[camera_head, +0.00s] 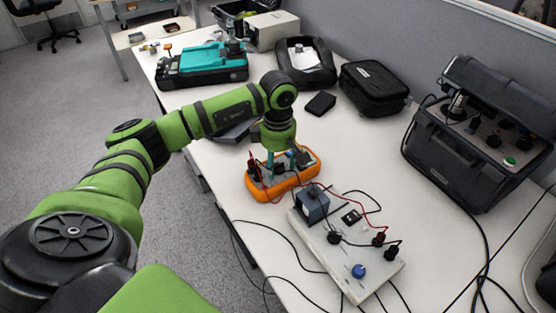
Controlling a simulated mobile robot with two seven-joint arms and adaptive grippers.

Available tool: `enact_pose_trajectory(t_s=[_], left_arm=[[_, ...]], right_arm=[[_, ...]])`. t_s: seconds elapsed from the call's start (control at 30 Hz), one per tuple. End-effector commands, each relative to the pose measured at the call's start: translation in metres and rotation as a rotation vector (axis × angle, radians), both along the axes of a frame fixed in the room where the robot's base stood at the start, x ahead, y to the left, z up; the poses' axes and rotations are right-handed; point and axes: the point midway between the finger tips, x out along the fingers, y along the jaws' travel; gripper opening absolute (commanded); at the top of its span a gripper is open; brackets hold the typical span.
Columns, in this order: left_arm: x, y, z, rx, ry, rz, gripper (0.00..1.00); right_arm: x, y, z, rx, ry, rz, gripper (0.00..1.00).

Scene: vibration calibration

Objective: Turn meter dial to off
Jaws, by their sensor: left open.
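The orange meter (285,187) lies on the white table in the middle of the view, with red and black leads plugged in near its left end. My left arm comes in from the left, and its gripper (275,160) points down over the meter's face. The gripper is open. The fingertips are small and dark here, and I cannot tell whether they touch the dial. The dial itself is hidden or too small to make out, so its setting cannot be read. My right gripper is not in view.
A white board (340,245) with a blue knob, dark knobs and wires lies just in front of the meter. A black equipment case (455,160) stands at the right. A black pouch (374,88) and a teal device (203,62) are farther back. Loose cables hang over the near edge.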

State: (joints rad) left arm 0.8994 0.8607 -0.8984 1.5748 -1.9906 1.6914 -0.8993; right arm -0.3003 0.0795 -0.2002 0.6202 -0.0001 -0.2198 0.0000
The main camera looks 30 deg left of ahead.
Motion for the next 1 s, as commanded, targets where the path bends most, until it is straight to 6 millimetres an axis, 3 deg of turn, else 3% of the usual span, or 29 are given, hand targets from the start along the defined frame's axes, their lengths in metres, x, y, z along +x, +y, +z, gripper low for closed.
enact_pose_trajectory(t_s=[0.17,0.2,0.3,0.33,0.67,1.0], left_arm=[[0.0001,0.0000,-0.0002,0.000,0.000,0.000,0.58],[0.0001,0.0000,-0.0002,0.000,0.000,0.000,0.50],[0.0001,0.0000,-0.0001,0.000,0.000,0.000,0.10],[0.0001,-0.0001,-0.0001,0.000,0.000,0.000,0.02],[0.0000,-0.0001,-0.0003,0.000,0.000,0.018,0.02],[0.0003,-0.0001,-0.0004,0.000,-0.001,0.203,0.02]], right_arm=[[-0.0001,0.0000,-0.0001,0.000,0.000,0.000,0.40],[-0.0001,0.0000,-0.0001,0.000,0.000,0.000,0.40],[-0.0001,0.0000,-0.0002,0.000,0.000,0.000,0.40],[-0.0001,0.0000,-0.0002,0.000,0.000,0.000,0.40],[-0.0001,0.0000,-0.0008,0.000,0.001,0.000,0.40],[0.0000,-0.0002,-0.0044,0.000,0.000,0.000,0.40]])
